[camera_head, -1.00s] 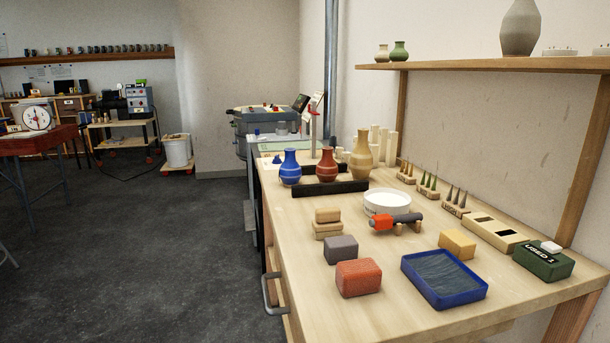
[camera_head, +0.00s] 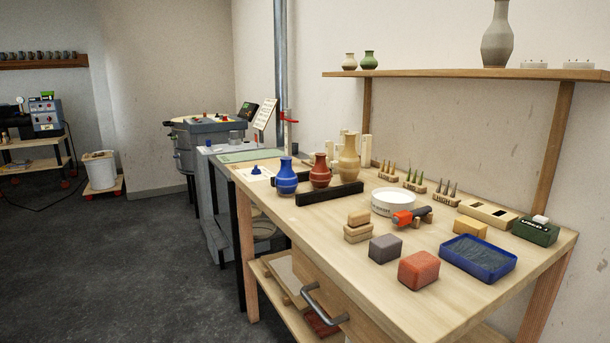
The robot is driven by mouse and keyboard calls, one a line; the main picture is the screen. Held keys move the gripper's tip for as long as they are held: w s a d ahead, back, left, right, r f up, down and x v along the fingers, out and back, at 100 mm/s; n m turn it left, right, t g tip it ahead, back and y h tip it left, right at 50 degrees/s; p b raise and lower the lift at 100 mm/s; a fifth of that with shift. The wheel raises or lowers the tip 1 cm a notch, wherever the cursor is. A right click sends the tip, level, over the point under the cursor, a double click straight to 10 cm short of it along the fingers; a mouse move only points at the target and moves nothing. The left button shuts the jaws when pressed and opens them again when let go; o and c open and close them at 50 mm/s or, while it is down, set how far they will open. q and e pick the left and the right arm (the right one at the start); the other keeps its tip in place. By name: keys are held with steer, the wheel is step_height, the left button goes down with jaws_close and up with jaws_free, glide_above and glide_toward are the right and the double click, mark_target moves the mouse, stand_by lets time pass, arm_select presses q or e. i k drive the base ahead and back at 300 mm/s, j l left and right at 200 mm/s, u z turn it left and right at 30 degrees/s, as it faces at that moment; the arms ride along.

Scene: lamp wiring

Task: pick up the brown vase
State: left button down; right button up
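Three vases stand upright in a row on the wooden workbench (camera_head: 300,235). A blue vase (camera_head: 286,178) is at the left. A reddish-brown vase (camera_head: 320,172) is in the middle. A taller tan-brown vase (camera_head: 349,160) is at the right and a little behind the black bar. I cannot tell for sure which of these two is meant by brown. Neither of my grippers is in view, and nothing touches the vases.
A black bar (camera_head: 329,194) lies in front of the vases. A white round tub (camera_head: 393,202), a small orange-and-grey tool (camera_head: 412,216), several blocks and a blue tray (camera_head: 478,258) occupy the bench's right part. A drawer handle (camera_head: 322,305) juts from its front. Floor at left is clear.

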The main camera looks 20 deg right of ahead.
mark_target(319, 177)
steer(key=i+j+z, duration=0.2)
steer(key=i+j, duration=0.7)
steer(key=j, duration=0.1)
